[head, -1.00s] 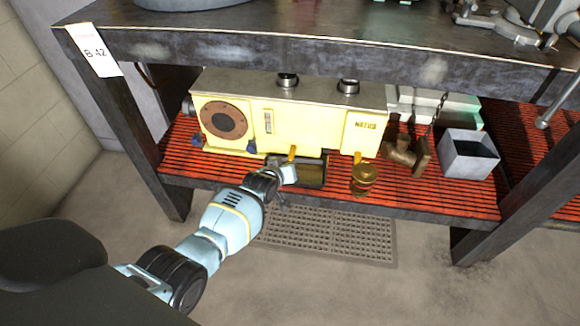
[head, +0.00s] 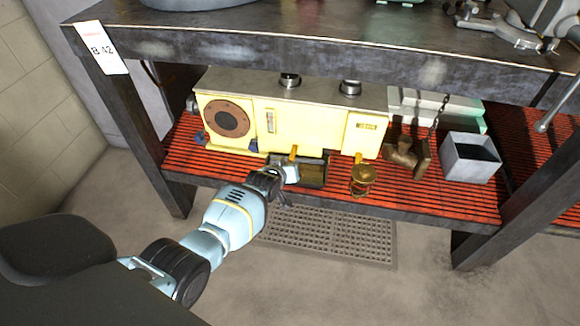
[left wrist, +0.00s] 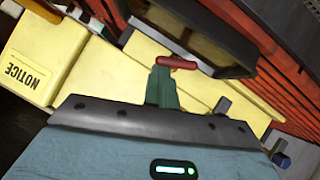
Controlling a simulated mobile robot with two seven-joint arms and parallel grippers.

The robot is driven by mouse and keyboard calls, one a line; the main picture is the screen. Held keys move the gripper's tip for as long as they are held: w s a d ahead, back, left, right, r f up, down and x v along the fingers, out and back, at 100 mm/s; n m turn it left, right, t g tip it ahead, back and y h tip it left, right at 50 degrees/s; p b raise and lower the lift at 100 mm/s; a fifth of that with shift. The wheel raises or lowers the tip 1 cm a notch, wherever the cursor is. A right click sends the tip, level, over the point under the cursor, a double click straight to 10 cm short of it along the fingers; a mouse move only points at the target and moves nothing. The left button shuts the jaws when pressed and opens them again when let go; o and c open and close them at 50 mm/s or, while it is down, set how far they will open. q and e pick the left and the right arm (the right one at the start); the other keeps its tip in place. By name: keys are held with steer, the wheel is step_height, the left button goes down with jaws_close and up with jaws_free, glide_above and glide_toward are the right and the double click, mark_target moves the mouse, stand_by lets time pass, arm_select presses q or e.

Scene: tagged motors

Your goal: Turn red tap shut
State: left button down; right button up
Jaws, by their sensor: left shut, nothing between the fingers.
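The red tap handle (left wrist: 177,62) shows in the left wrist view, a short red bar against the yellow machine. In the head view I cannot make it out; my gripper covers that spot. The yellow machine (head: 285,125) stands on the lower shelf. My left gripper (head: 290,174) is at its lower front, beside a dark open tray. In the left wrist view my left gripper (left wrist: 163,82) is shut, its greenish fingers ending right at the red handle. Whether they touch it I cannot tell. My right gripper is in neither view.
Orange levers (head: 293,152) stick out of the machine's lower front. A dark tray (head: 315,174) and a brass part (head: 362,180) stand in front of it. A grey bin (head: 470,158) is at the right. The dark bench top (head: 330,45) overhangs the shelf.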

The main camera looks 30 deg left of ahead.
arm_select(q)
steer(key=shift+d+r, duration=0.1)
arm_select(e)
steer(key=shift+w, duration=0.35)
arm_select(q)
steer(key=shift+w, duration=0.1)
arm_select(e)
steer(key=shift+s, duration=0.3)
arm_select(q)
steer(key=shift+r, duration=0.15)
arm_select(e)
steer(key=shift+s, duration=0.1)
arm_select(q)
steer(key=shift+r, duration=0.1)
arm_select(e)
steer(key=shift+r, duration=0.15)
arm_select(q)
steer(key=shift+r+p, duration=0.5)
steer(key=shift+p, duration=0.15)
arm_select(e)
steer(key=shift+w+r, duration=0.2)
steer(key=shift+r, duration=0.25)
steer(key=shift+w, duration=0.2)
